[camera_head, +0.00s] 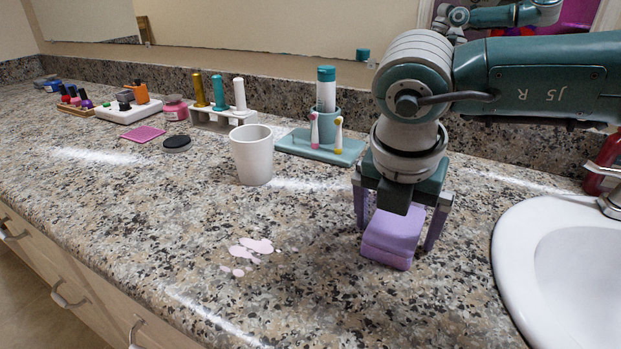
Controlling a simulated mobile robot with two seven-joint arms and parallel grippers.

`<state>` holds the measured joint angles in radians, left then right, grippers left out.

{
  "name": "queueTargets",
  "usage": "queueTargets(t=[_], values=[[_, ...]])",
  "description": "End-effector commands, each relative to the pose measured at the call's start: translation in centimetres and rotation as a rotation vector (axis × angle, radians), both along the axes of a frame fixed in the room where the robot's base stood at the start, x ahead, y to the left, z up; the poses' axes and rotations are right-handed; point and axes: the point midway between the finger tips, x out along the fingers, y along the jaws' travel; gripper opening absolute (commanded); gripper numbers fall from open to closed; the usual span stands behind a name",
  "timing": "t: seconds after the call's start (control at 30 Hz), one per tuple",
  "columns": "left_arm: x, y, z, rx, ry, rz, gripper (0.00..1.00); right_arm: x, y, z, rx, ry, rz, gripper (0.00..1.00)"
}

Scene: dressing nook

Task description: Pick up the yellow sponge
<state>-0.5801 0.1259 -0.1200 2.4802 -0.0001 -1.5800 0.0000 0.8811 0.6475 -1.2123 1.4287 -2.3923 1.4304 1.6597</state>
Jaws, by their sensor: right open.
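No yellow sponge shows; the sponge-like block (391,240) on the counter is purple. It lies flat on the speckled counter, left of the sink. My right gripper (396,237) points down over it and is open. One finger is at the block's left and the other at its right, with a visible gap on the right side. The wrist hides part of the block's top and back. I cannot tell whether the left finger touches it. My left gripper is not in view.
A white cup (252,156) stands left of the gripper. Behind is a teal tray (345,152) with a holder and brushes. Pink spilled patches (255,246) lie front left. The sink (570,265) is at right. Bottles and holders line the back left.

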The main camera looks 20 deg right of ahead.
Motion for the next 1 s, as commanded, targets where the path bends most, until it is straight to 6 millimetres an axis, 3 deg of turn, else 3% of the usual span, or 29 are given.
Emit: queueTargets(t=[0.2,0.9,1.0], values=[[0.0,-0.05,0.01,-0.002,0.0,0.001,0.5,0.0,0.0,0.01,0.0,0.0,0.0,0.99],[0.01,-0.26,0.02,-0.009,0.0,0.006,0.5,0.0,0.0,0.02,0.0,0.0,0.0,0.2],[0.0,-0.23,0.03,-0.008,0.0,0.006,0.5,0.0,0.0,0.02,0.0,0.0,0.0,0.2]])
